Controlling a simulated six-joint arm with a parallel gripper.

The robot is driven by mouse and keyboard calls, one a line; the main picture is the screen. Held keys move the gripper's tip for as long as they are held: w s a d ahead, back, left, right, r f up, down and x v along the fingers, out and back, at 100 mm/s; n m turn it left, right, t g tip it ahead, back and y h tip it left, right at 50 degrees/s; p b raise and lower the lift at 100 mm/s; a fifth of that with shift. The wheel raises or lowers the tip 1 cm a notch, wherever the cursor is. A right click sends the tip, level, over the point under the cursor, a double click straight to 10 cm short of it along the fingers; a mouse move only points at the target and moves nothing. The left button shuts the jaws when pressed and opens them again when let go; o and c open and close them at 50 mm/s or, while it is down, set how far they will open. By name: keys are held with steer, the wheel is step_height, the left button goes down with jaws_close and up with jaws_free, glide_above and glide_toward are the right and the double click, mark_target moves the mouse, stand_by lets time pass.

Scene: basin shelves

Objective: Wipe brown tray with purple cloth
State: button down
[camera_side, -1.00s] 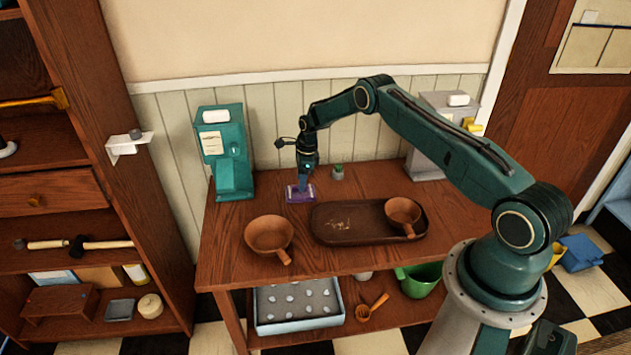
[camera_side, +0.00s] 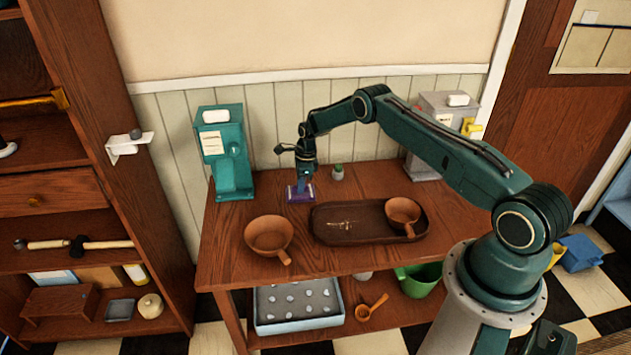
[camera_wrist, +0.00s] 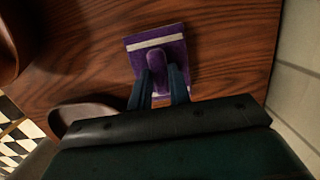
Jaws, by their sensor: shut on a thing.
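The purple cloth (camera_side: 300,194) is at the back of the wooden table, left of the brown tray. It also shows in the wrist view (camera_wrist: 172,56), with a pale stripe and a raised ridge. My gripper (camera_side: 301,184) points down over it, and in the wrist view its fingers (camera_wrist: 160,88) are shut on the ridge. I cannot tell whether the cloth touches the table. The brown tray (camera_side: 345,235) lies at the table's middle right, with pale marks on its left half. A brown pan (camera_side: 404,212) sits on its right end.
Another brown pan (camera_side: 269,234) stands left of the tray. A teal dispenser (camera_side: 226,160) stands at the back left and a grey one (camera_side: 440,110) at the back right. The front left of the table is clear.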

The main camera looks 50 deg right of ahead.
steer(key=shift+r, duration=0.1)
stand_by(0.4)
steer(key=shift+r, duration=2.95)
steer(key=shift+s, duration=0.1)
steer(key=s+a+r, duration=0.1)
steer(key=s+a, duration=0.1)
steer(key=s, duration=0.6)
steer(key=s+a+r, duration=0.1)
steer(key=s+a, duration=0.1)
steer(key=s, duration=0.7)
steer(key=shift+s+a+r, duration=0.2)
steer(key=shift+a+r, duration=0.05)
steer(key=shift+a, duration=0.15)
steer(key=shift+f, duration=0.15)
